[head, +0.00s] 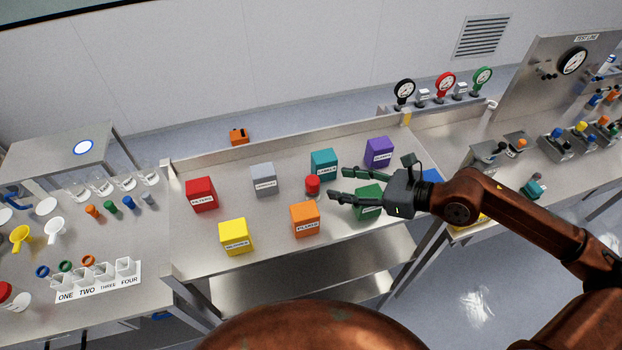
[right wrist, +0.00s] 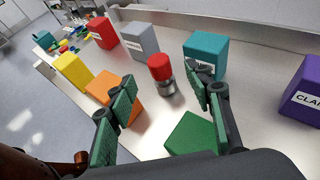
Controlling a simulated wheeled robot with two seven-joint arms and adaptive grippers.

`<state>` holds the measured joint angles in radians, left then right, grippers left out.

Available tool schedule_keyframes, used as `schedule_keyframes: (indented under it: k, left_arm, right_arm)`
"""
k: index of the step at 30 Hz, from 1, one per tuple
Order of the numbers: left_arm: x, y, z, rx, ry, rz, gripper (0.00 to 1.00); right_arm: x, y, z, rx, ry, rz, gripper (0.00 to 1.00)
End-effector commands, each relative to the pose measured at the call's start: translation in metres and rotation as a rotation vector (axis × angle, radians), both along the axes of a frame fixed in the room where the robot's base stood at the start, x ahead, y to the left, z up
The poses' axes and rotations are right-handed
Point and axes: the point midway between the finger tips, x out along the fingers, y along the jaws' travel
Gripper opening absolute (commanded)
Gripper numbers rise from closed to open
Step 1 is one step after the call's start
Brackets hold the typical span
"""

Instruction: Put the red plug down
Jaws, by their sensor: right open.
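The red plug (head: 312,182) stands upright on the steel bench among the coloured boxes. In the right wrist view the red plug (right wrist: 159,68) has a red top and a metal lower part, and it stands beyond the fingertips. My right gripper (head: 337,184) is open and empty, its fingers pointing left toward the plug. In the right wrist view its fingers (right wrist: 165,88) are spread wide, apart from the plug. My left gripper is not in view.
Around the plug are the orange box (head: 305,219), teal box (head: 324,161), grey box (head: 263,179) and green box (head: 368,203), the green one partly under my gripper. Purple (head: 379,151), red (head: 201,194) and yellow (head: 236,236) boxes stand farther out. Bare bench (head: 272,215) lies left of the orange box.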

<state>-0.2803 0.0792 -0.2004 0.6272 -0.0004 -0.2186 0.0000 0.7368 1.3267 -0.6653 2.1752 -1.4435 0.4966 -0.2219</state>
Motion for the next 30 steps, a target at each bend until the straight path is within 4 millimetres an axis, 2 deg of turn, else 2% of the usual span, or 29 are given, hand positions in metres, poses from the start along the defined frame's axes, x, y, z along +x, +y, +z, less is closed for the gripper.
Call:
schedule_keyframes:
  k: [3,8,12,18,22,26,30]
  left_arm:
    - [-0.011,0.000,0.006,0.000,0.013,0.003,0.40]
    - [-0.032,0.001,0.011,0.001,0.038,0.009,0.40]
    - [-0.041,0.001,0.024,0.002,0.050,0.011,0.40]
    - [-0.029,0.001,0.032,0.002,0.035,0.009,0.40]
    - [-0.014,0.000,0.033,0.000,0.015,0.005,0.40]
    - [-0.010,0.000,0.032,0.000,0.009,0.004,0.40]
    - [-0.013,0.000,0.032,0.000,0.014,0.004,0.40]
  right_arm:
    - [0.006,0.016,-0.002,0.002,-0.001,0.013,0.47]
    - [0.012,0.031,-0.007,0.002,0.000,0.022,0.47]
    - [0.023,0.048,-0.015,0.003,0.001,0.025,0.47]
    - [0.033,0.063,-0.026,0.003,0.000,0.021,0.47]
    - [0.034,0.064,-0.029,0.001,0.000,0.018,0.47]
    - [0.034,0.064,-0.029,0.001,0.000,0.018,0.47]
    - [0.034,0.063,-0.029,0.001,0.000,0.018,0.37]
